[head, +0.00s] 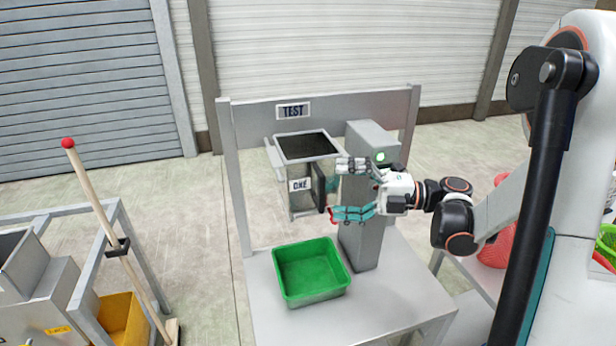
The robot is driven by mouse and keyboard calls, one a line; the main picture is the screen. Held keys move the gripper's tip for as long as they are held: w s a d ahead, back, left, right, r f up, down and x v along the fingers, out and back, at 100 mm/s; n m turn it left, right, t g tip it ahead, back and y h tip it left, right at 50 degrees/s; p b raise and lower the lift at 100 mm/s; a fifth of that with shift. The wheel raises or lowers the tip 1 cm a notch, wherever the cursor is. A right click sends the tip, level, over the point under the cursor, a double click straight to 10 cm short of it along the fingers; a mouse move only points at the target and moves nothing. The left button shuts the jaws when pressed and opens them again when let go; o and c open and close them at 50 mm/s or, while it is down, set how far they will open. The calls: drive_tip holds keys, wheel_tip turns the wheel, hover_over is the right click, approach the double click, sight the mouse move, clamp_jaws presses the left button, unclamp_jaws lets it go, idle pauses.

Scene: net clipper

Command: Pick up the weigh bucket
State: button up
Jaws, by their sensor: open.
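A grey, open-topped box with a dark inside (306,147) and a white label hangs on the frame under the "TEST" sign; I take it for the weigh bucket. A dark upright plate or handle (319,186) stands out from its right side. My gripper (338,189) is open, its fingers spread one above the other and pointing left. The fingertips are close to the right of the dark part, with nothing seen between them. I cannot tell whether they touch it. A green tub (310,284) sits empty on the table below.
A grey post (366,240) with a green light stands on the metal table (385,312), just behind my gripper. The frame's left upright (237,170) borders the box. A red-tipped wooden pole (105,222) and a yellow bin (122,318) are at left.

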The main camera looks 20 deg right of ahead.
sight(320, 189)
drive_tip(key=x, duration=0.4)
drive_tip(key=shift+w+a+f+b, duration=0.1)
drive_tip(key=shift+w+a+b, duration=0.1)
drive_tip(key=shift+b, duration=0.2)
drive_tip(key=c, duration=1.3)
